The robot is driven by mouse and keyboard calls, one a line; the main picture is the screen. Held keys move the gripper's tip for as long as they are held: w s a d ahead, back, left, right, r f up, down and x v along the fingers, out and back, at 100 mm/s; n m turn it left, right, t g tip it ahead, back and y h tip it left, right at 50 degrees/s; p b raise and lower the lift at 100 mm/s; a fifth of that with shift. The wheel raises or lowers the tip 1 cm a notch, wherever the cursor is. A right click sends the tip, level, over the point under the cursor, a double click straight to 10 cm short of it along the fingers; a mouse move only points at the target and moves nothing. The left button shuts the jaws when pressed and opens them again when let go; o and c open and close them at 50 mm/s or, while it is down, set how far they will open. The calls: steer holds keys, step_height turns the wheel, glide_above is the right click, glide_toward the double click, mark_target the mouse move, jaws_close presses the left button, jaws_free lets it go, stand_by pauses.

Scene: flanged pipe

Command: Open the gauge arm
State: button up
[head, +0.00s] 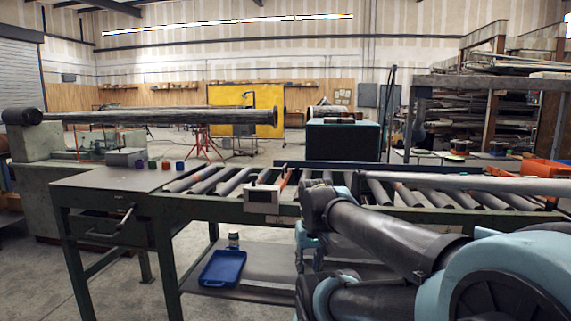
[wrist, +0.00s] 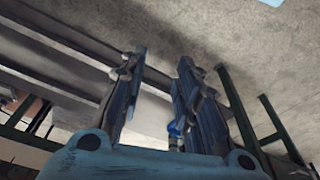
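A white box with a small dark display (head: 264,198), which looks like the gauge, sits on the front rail of the roller conveyor. A thin orange-red bar (head: 286,179) slants up from its right side; I cannot tell for sure whether this is the gauge arm. My gripper (wrist: 161,62) is open and empty in the wrist view, its two dark fingers apart. In the head view my arm is at the lower right, and its links largely hide the gripper. I cannot make out the gauge in the wrist view.
The roller conveyor (head: 205,181) runs across the middle, with a grey drawer table (head: 110,178) at its left end. A long dark pipe (head: 150,117) is held at the left. A pale pipe (head: 440,182) lies above the rollers at right. A blue tray (head: 222,268) is on the lower shelf.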

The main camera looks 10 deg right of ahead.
steer(key=w+r+m+g+y, duration=0.1)
steer(key=w+r+m, duration=0.1)
steer(key=w+r, duration=2.15)
steer(key=w+d+r+m+y, duration=0.1)
steer(key=w+d+r, duration=0.1)
steer(key=w+r, duration=0.65)
steer(key=w+d+r+m, duration=0.1)
steer(key=w+d+r, duration=0.1)
steer(key=w+r, duration=0.65)
glide_above(287, 176)
steer(key=shift+g, duration=0.3)
steer(key=f, duration=1.8)
steer(key=shift+w+a+f, duration=0.15)
steer(key=shift+a+f, duration=0.05)
steer(key=shift+f, duration=0.05)
jaws_close()
steer(key=shift+d, duration=0.2)
steer(key=shift+r, duration=0.15)
